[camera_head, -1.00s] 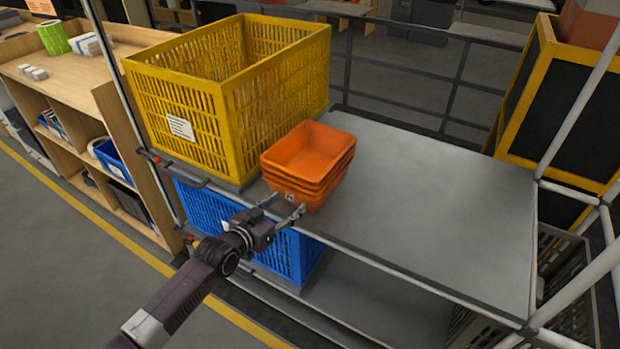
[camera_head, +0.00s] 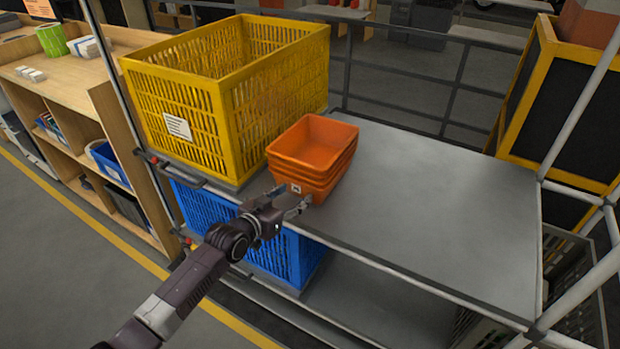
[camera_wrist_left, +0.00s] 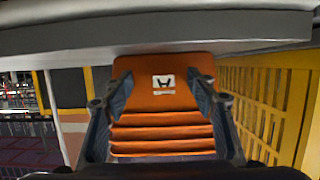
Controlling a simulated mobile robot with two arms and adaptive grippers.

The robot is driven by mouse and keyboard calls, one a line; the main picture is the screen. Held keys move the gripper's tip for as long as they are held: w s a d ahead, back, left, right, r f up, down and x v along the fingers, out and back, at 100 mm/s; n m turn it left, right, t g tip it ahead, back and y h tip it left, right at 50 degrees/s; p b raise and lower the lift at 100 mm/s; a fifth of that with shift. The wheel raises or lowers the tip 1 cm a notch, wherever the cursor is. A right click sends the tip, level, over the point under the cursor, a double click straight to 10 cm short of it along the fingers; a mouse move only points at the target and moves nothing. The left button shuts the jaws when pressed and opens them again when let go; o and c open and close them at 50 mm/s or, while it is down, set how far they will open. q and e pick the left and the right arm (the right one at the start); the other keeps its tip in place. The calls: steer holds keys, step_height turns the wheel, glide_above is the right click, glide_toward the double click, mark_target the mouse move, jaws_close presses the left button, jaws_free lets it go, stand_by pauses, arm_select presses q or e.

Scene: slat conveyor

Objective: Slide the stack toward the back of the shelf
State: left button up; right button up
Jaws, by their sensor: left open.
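A stack of several nested orange bins (camera_head: 312,145) stands upright on the grey shelf (camera_head: 430,220), just right of the yellow crate, with bare shelf behind it. My left gripper (camera_head: 286,202) is open at the front of the stack, near its lower part. In the left wrist view, where the scene appears upside down, the stack (camera_wrist_left: 162,120) shows its front with a small white label. The fingers of the left gripper (camera_wrist_left: 162,92) lie to either side of that front; whether they touch it I cannot tell. My right gripper is not in view.
The yellow crate (camera_head: 170,95) stands close on the stack's left. A blue crate (camera_head: 300,260) sits on the level below. The shelf right of the stack is clear. A dark railing (camera_head: 400,98) runs behind, and pale posts (camera_head: 590,100) stand at the right.

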mark_target(298, 187)
arm_select(q)
steer(key=shift+w+d+b, duration=0.55)
steer(key=shift+w+b, duration=0.3)
steer(key=shift+w, duration=0.05)
steer(key=shift+w+d+b, duration=0.5)
steer(key=shift+w+b, duration=0.3)
steer(key=shift+w, duration=0.1)
steer(key=shift+w+d+b, duration=0.5)
steer(key=shift+w+b, duration=0.35)
steer(key=shift+b, duration=0.15)
steer(key=shift+w+d+b, duration=0.45)
steer(key=shift+w+b, duration=0.35)
steer(key=shift+b, duration=0.2)
steer(key=shift+w+d+f+b, duration=0.1)
steer(key=shift+w+d+b, duration=0.1)
steer(key=shift+w+b, duration=0.25)
steer(key=shift+w+d+b, duration=0.15)
steer(key=shift+b, duration=0.2)
steer(key=shift+w+d, duration=0.1)
steer(key=p+v, duration=0.5)
steer(key=p, duration=0.1)
steer(key=shift+s+a+f+p, duration=0.3)
steer(key=shift+s, duration=0.15)
steer(key=s+a+p, duration=0.7)
steer(key=s+p, duration=0.2)
steer(key=s, duration=0.4)
steer(key=shift+a+f, duration=0.3)
steer(key=shift+s, duration=0.1)
